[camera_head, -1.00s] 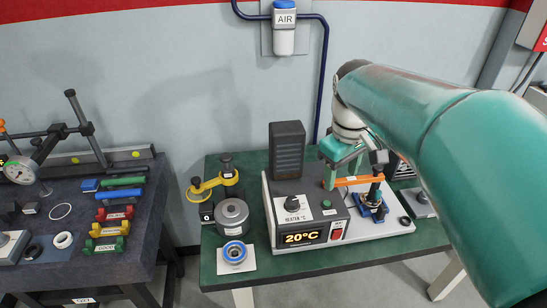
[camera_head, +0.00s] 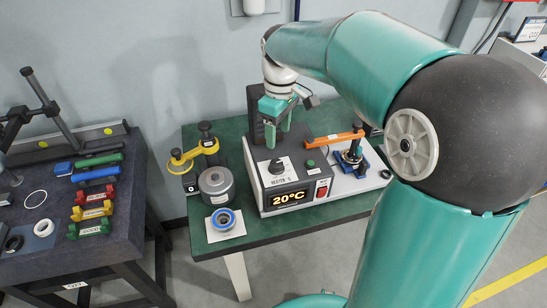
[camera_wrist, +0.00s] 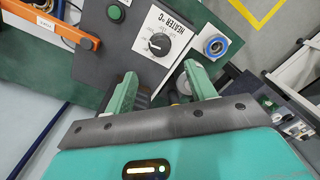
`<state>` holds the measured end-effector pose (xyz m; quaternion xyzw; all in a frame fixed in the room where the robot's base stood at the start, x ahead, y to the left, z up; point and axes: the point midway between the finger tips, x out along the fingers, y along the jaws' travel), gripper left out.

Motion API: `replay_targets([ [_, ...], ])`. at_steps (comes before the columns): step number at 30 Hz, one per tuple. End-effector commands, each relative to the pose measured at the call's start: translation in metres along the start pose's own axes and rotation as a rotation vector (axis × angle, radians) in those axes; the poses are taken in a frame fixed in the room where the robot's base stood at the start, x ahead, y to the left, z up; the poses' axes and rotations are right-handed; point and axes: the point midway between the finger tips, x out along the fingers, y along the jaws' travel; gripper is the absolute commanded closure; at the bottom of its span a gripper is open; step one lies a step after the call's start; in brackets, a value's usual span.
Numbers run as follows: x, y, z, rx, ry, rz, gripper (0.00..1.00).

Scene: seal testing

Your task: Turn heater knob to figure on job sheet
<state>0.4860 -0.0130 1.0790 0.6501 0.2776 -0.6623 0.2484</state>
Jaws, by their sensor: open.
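The heater knob (camera_head: 276,166) is a black dial on a white scale plate on top of the grey heater unit. In the wrist view the knob (camera_wrist: 159,43) lies just beyond the fingertips, between their lines, with the "HEATER °C" label beside it. The scale figures are too small to read. The display (camera_head: 288,198) on the unit's front reads 20°C. My gripper (camera_head: 278,140) points down above and behind the knob. In the wrist view my gripper (camera_wrist: 161,75) has its green fingers apart with nothing between them. I cannot make out a job sheet.
A green button (camera_head: 310,163) and red switch (camera_head: 322,188) are on the unit. An orange lever (camera_head: 334,139) is at the right. A blue-rimmed ring (camera_head: 223,219), grey cylinder (camera_head: 215,186) and yellow clamp (camera_head: 190,154) stand left. A dark box stands behind.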

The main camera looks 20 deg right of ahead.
Motion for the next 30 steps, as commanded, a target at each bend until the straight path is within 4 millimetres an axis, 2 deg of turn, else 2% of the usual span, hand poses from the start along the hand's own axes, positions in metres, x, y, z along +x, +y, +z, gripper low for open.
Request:
replay_targets([
  [6,0.045,-0.001,0.0,0.0,-0.002,-0.004,0.45],
  [13,0.084,-0.001,-0.003,-0.002,-0.002,-0.003,0.45],
  [18,0.097,-0.001,-0.005,-0.002,0.001,-0.001,0.45],
  [26,0.098,-0.001,-0.005,-0.002,0.001,0.0,0.45],
  [30,0.098,-0.001,-0.005,-0.002,0.001,0.0,0.7],
])
